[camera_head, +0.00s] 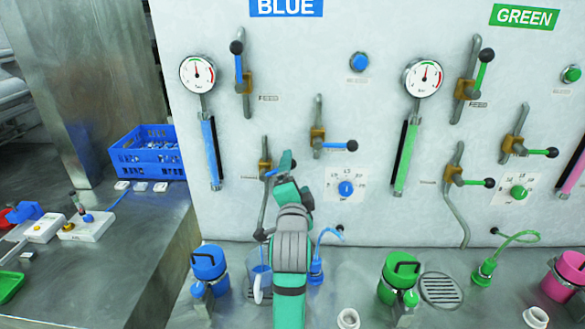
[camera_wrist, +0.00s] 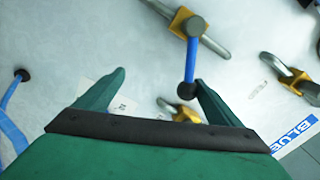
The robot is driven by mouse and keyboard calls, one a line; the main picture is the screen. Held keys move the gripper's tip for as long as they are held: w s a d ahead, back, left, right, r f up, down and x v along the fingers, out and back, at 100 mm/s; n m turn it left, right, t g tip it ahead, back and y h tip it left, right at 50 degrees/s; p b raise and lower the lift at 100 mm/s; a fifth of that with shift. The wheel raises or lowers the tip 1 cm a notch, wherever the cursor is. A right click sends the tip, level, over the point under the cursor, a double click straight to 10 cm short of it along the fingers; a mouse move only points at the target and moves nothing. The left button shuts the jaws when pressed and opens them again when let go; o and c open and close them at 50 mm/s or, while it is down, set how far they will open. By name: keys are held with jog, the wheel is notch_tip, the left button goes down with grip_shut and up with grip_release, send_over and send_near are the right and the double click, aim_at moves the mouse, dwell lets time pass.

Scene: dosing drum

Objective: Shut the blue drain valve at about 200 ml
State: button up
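The blue drain valve (camera_head: 265,167) is the low brass valve on the wall, with a bent pipe leading down toward a clear jug (camera_head: 259,284). In the wrist view its blue lever (camera_wrist: 191,62) ends in a black knob. My gripper (camera_head: 296,178) is in front of the lever and hides much of it. In the wrist view my gripper (camera_wrist: 160,88) is open, and the knob is between the fingers, close to the right one. I cannot tell whether they touch. The jug is partly behind my arm, and its level is not readable.
Other blue-handled valves, an upper one (camera_head: 246,82) and a middle one (camera_head: 318,137), are close by. A blue dial (camera_head: 346,188) is to the right. A blue canister (camera_head: 208,265) and blue nozzle (camera_head: 316,272) flank the jug. Green-handled valves (camera_head: 467,88) are further right.

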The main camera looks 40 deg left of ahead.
jog(key=shift+w+f, duration=0.1)
jog(key=shift+f, duration=1.05)
jog(key=shift+f, duration=0.1)
